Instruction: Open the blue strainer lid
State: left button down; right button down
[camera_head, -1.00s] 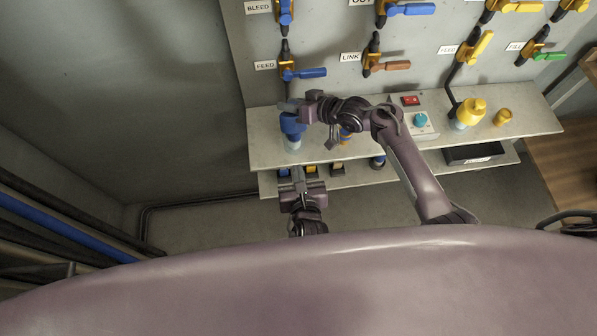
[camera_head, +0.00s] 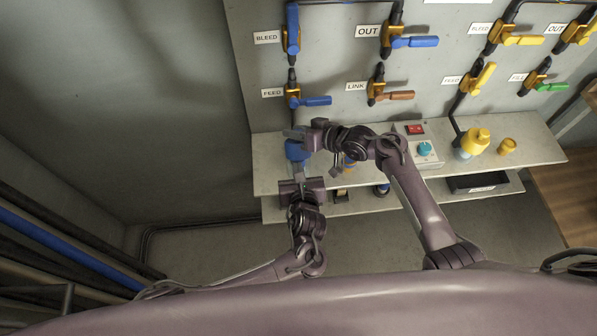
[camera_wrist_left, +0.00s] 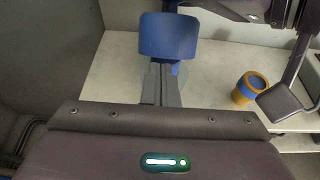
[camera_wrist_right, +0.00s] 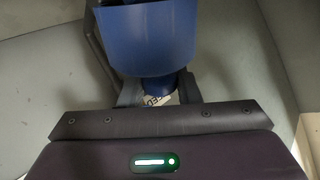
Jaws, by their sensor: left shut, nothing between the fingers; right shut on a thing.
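The blue strainer lid (camera_head: 296,150) is a blue cap on the strainer at the left end of the upper shelf. It also shows in the left wrist view (camera_wrist_left: 168,36) and large in the right wrist view (camera_wrist_right: 148,38). My right gripper (camera_head: 300,134) is shut on the lid from the shelf's wall side, with a finger on each side of its narrower part. My left gripper (camera_head: 299,173) is shut and empty, its fingers together just below the lid and in front of the strainer's clear body, which they mostly hide. I cannot tell whether they touch it.
A grey panel with labelled valves stands behind the shelf (camera_head: 441,160). A small blue-and-yellow part (camera_wrist_left: 249,88) sits right of the strainer. A switch box (camera_head: 420,146) and yellow strainer (camera_head: 474,142) stand farther right. A lower shelf runs beneath.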

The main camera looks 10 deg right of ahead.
jog(key=shift+r, duration=0.1)
pick_arm(q)
jog(key=shift+w+r, duration=0.55)
jog(key=shift+r, duration=0.2)
pick_arm(e)
jog(key=c, duration=1.1)
grip_release()
pick_arm(q)
jog(key=shift+s+f, duration=0.1)
pick_arm(e)
jog(key=shift+d, duration=0.1)
